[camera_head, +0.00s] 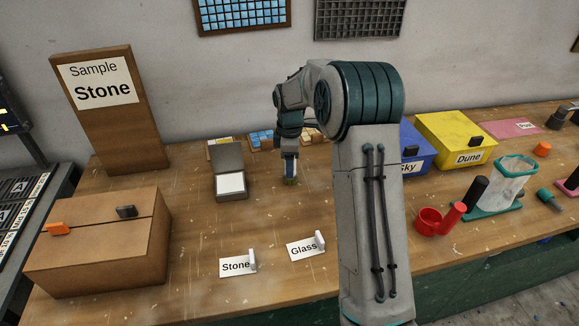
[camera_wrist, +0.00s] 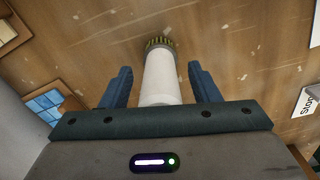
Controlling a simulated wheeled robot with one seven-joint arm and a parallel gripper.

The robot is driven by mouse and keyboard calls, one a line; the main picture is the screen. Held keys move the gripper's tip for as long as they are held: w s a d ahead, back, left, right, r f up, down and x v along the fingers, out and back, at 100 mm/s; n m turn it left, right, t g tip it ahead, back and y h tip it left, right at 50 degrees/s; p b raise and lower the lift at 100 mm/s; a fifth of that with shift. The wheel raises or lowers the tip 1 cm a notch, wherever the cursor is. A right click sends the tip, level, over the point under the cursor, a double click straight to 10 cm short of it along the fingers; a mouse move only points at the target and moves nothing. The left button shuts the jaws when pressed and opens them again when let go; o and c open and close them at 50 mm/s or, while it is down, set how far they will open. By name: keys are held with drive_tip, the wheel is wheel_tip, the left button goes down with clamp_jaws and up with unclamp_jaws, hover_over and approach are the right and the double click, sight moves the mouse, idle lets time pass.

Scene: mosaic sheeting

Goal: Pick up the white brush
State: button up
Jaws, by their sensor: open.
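The white brush (camera_wrist: 160,80) shows in the wrist view between the two blue fingers of my gripper (camera_wrist: 162,88). It has a white cylindrical handle and a ring of yellowish-dark bristles at its far end. The fingers are open, with a small gap on each side of the handle. In the head view my gripper (camera_head: 290,168) is low over the table, right of the grey box with a white top. The brush there is mostly hidden by my gripper; a small yellowish-green patch shows at the fingertips.
The wooden table (camera_head: 200,250) is clear in front of my gripper. A grey box (camera_head: 228,158) stands close left, with blue tiles (camera_head: 262,140) behind. Stone (camera_head: 237,267) and Glass (camera_head: 305,248) cards stand in front. Blue and yellow (camera_head: 455,140) boxes stand right.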

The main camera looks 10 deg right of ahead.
drive_tip(key=shift+f, duration=0.3)
drive_tip(key=c, duration=1.1)
drive_tip(key=shift+r, duration=0.1)
wheel_tip(320, 180, up, 4)
drive_tip(key=shift+b, duration=0.3)
drive_tip(key=s+d+r, duration=0.2)
drive_tip(key=d, duration=0.1)
drive_tip(key=s+d+r+b, duration=0.1)
drive_tip(key=s+d+r, duration=0.1)
drive_tip(key=d, duration=0.1)
drive_tip(key=s+d+r, duration=0.2)
drive_tip(key=d, duration=0.2)
drive_tip(key=shift+s+r, duration=0.1)
drive_tip(key=shift+r, duration=0.3)
